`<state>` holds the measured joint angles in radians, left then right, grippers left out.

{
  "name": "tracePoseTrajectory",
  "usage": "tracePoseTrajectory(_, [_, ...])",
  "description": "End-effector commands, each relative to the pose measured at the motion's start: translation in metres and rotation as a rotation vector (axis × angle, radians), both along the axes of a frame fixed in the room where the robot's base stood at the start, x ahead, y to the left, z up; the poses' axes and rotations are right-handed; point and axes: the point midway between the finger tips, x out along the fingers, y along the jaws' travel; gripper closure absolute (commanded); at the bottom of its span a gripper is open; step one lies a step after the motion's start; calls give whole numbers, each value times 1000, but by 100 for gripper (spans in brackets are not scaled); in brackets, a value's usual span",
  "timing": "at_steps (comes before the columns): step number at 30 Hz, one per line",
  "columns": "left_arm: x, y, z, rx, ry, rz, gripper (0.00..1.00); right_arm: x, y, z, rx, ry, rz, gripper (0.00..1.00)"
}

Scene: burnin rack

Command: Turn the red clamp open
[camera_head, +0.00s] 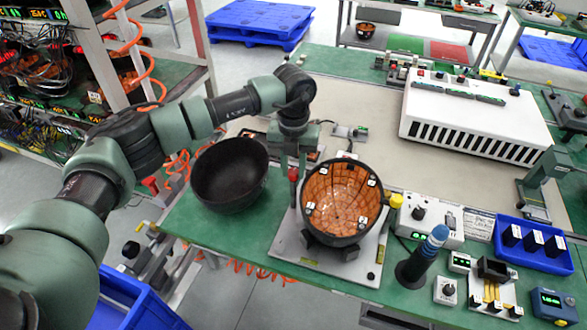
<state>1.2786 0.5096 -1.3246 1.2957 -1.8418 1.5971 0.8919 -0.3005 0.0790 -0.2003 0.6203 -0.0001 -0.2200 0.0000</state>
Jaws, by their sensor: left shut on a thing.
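My left arm reaches in from the left, and its gripper (293,165) points down at the fixture on the bench. It is shut on the red clamp (293,175), whose red handle shows between the fingertips. The clamp stands upright at the left edge of the round fixture (342,200), a dark bowl-shaped shell with an orange, grid-patterned inside. The fixture sits on a light base plate (290,245). The clamp's lower part is partly hidden by the fixture's rim and the plate parts. My right gripper is not in view.
An empty dark bowl (229,175) stands just left of the clamp. A yellow knob (396,201) and a control box (425,222) are to the right. A blue-topped dark tool (424,256) stands in front. A white vented unit (475,115) is behind. The beige mat (370,115) has free room.

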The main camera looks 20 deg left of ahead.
Motion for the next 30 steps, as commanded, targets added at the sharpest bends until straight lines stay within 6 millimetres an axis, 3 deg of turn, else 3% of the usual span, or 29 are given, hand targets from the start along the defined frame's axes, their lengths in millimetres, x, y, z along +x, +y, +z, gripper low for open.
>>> tracePoseTrajectory(15, [2, 0, 3, -1, -7, 21, 100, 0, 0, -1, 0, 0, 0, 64])
tracePoseTrajectory(16, [2, 0, 3, -1, -7, 21, 71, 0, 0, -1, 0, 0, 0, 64])
tracePoseTrajectory(18, [2, 0, 3, -1, -7, 21, 52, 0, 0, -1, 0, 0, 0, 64])
tracePoseTrajectory(30, [1, 0, 6, -1, -4, 19, 52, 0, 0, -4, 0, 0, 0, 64])
